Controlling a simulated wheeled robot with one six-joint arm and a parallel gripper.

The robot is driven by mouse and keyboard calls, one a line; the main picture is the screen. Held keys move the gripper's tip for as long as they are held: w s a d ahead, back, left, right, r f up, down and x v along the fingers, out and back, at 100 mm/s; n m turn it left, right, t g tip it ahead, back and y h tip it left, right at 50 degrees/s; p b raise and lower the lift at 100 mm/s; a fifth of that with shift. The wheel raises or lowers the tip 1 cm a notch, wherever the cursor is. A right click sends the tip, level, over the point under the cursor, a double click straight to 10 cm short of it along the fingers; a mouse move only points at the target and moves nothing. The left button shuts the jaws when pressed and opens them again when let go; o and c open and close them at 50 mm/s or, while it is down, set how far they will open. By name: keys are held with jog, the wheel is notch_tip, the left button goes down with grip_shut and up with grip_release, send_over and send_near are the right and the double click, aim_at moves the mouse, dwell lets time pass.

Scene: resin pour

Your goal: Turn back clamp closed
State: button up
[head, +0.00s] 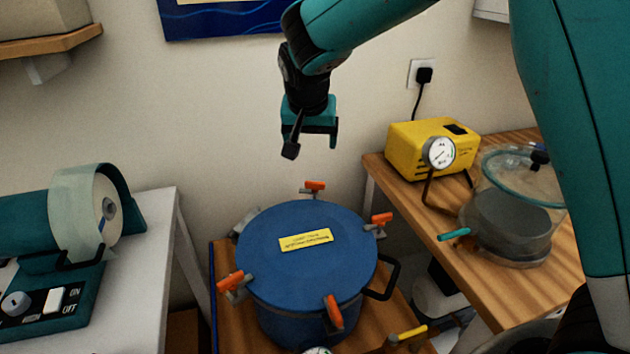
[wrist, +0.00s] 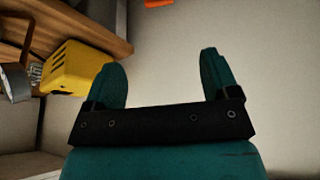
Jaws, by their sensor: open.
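The blue pot (head: 310,315) with its blue lid (head: 300,265) stands on a wooden surface in the lower middle of the head view. The back clamp (head: 315,187) has an orange handle and sits at the lid's far rim. Its exact angle is too small to tell. My gripper (head: 312,147) is open and empty, up above the back clamp and apart from it. In the wrist view both fingers (wrist: 163,77) stand apart with only wall between them. An orange piece (wrist: 158,3) shows at that view's top edge; I cannot tell which clamp it is.
Other orange clamps sit at the lid's right (head: 381,219), front (head: 333,312) and left (head: 232,282). A yellow pump (head: 425,150) with a gauge and a clear chamber (head: 508,225) stand on the right bench. A teal machine (head: 60,270) is at left. The wall is close behind.

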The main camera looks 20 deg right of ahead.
aim_at(315, 182)
jog(key=p+x, duration=0.2)
jog(key=x, duration=1.5)
jog(key=shift+s+p, duration=0.1)
jog(key=shift+p, duration=0.25)
jog(key=c, duration=0.9)
